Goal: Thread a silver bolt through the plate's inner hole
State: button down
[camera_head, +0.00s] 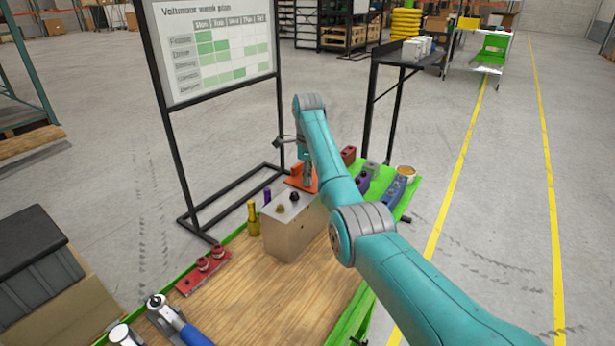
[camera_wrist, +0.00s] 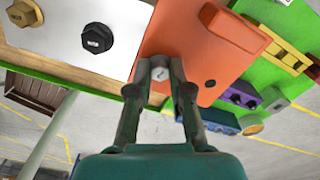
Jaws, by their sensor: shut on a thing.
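My gripper (camera_wrist: 160,80) is shut on a silver bolt (camera_wrist: 160,74), whose head shows between the fingertips in the wrist view. The bolt is over or against the near edge of an orange plate (camera_wrist: 188,50); its shank is hidden, so I cannot tell whether it is in a hole. A small dark opening shows in the plate to the right of the bolt. In the head view, the orange plate (camera_head: 296,171) is partly hidden by my arm, beyond a pale box. The box (camera_head: 296,228) carries a black bolt (camera_wrist: 97,38) and a brass bolt (camera_wrist: 22,12).
Yellow (camera_head: 253,218) and purple (camera_head: 267,196) upright pieces stand left of the box. A red block (camera_head: 203,270) lies nearer. Blue (camera_head: 394,192) and purple parts and a bowl (camera_head: 405,172) sit on the green right side.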

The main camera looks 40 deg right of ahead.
jog(key=shift+s+f+m, duration=0.15)
jog(key=shift+f+m, duration=0.25)
jog(key=c, duration=1)
grip_release()
jog(key=shift+r, duration=0.1)
jog(key=shift+r, duration=0.15)
jog(key=shift+r, duration=1.25)
